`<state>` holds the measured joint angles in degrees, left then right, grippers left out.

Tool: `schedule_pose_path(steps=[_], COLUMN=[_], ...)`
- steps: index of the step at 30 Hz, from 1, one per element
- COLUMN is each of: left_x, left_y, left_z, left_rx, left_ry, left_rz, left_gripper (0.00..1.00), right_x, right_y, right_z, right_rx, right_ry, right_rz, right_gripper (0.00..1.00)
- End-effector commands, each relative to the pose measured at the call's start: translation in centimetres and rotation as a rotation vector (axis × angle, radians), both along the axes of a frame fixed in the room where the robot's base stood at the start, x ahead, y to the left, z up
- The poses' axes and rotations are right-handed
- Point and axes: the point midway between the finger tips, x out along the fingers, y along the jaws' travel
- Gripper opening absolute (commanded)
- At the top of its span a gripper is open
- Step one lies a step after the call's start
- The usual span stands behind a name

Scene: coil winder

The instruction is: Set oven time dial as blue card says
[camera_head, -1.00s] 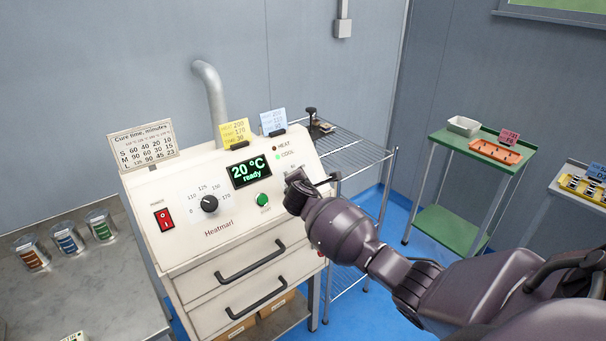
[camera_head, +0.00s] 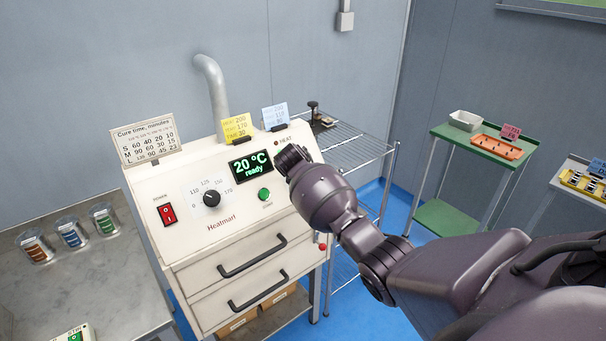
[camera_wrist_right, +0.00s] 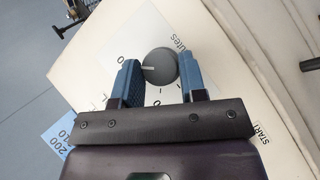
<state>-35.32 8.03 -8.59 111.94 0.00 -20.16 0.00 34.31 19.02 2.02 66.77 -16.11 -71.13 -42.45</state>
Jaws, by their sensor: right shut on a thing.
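The blue card (camera_head: 275,117) stands on top of the white oven (camera_head: 222,238); its upper lines look like 200 and 110, and the bottom line is too small to read surely. The grey time dial (camera_wrist_right: 160,66) shows in the right wrist view, its white mark pointing left in that picture. My right gripper (camera_wrist_right: 161,78) has its two blue fingers on either side of the dial, shut on it. In the head view my right gripper (camera_head: 288,158) hides the dial and its scale. The blue card's edge also shows in the wrist view (camera_wrist_right: 57,138). My left gripper is out of view.
The oven display (camera_head: 250,166) reads 20 °C ready. Left of the gripper are a green start button (camera_head: 264,194), a temperature dial (camera_head: 211,198) and a red power switch (camera_head: 167,213). A yellow card (camera_head: 237,128) and a cure-time chart (camera_head: 146,140) stand on top.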

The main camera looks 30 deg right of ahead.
Motion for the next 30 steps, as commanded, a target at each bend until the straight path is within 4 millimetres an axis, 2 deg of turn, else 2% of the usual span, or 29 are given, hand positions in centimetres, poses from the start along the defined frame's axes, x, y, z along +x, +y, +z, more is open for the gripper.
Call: schedule_pose_path(steps=[19, 20, 24, 30], left_x=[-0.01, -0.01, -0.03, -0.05], left_y=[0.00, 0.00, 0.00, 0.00], left_z=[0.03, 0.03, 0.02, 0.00], left_rx=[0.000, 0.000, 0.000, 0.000], left_ry=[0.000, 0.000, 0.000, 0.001], left_rz=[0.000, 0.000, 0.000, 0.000], left_gripper=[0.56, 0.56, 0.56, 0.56], right_x=[0.08, 0.09, 0.07, 0.05], right_y=[-0.10, -0.10, -0.10, -0.08], right_z=[0.18, 0.19, 0.16, 0.11], right_rx=[0.044, 0.044, 0.043, 0.042], right_ry=[-0.001, -0.001, 0.000, 0.002], right_rz=[-0.035, -0.035, -0.035, -0.034], right_gripper=[0.15, 0.40, 0.61, 0.63])
